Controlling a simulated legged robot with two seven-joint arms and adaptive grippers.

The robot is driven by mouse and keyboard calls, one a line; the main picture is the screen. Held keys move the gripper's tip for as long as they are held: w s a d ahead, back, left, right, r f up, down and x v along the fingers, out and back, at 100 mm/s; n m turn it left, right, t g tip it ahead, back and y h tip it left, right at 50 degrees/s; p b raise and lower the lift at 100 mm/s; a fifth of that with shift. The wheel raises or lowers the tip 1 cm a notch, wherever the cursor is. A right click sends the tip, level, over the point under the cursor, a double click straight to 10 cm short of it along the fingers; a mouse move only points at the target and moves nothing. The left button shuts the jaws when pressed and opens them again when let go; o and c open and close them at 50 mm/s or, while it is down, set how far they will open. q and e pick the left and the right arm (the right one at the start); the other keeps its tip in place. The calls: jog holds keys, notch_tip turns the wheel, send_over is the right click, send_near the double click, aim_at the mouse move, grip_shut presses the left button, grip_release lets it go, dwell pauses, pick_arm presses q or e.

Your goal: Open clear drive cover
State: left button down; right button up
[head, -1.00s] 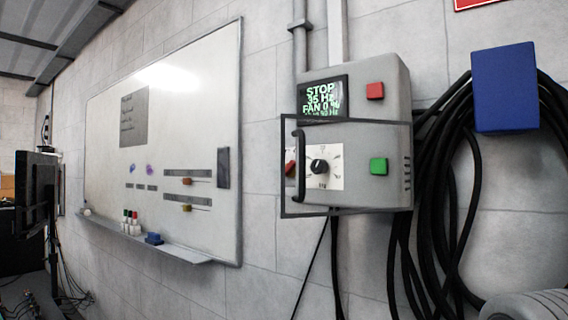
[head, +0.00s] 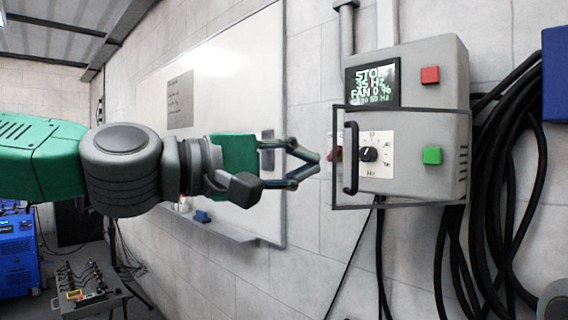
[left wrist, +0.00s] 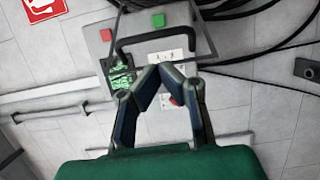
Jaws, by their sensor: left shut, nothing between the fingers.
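The clear drive cover (head: 400,205) has a dark frame and sits over the lower front of the grey drive box (head: 436,75). Its black bar handle (head: 351,158) stands upright at the cover's left side in the head view. A dial and its white plate show through the cover, which looks closed. My left gripper (head: 316,163) is shut and empty, a little left of the handle and apart from it. In the left wrist view, its fingertips (left wrist: 160,70) meet just below the handle (left wrist: 157,40) in the picture. My right gripper is not in view.
A red button (head: 430,75) and a green button (head: 432,156) are on the box. Black cables (head: 500,170) hang on the right. A whiteboard (head: 225,85) with a ledge is behind my left arm.

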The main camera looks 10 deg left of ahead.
aim_at(334, 162)
pick_arm(q)
jog(key=x, duration=0.5)
jog(key=shift+p, duration=0.3)
jog(key=shift+s, duration=0.1)
